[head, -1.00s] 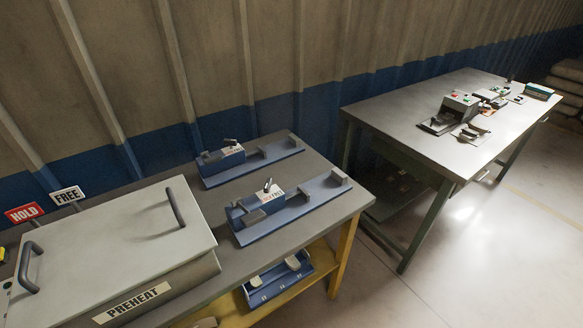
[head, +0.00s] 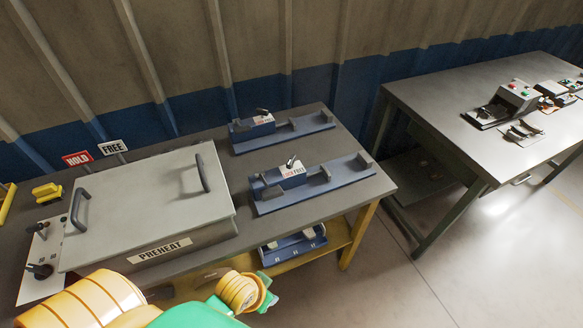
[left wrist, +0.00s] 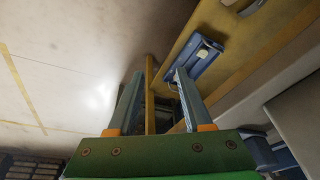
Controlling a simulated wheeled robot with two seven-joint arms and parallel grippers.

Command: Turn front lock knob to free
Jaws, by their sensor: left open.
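The front blue fixture (head: 330,188) lies on the grey bench. Its block carries a white label (head: 293,170) with red and black lettering; the black word reads FREE. A small dark knob (head: 291,161) stands at the top of this label; which word it points to is too small to tell. A similar rear fixture (head: 300,131) with its own dark knob (head: 262,112) lies behind. My left gripper (left wrist: 157,85) is open and empty in the left wrist view, above the floor beside the bench's lower shelf. My right gripper is not in view.
A grey PREHEAT box (head: 130,205) with two dark handles fills the bench's left side. HOLD (head: 77,158) and FREE (head: 112,147) signs stand behind it. A blue tray (head: 293,245) sits on the yellow lower shelf. A second table (head: 440,105) stands right, across open floor.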

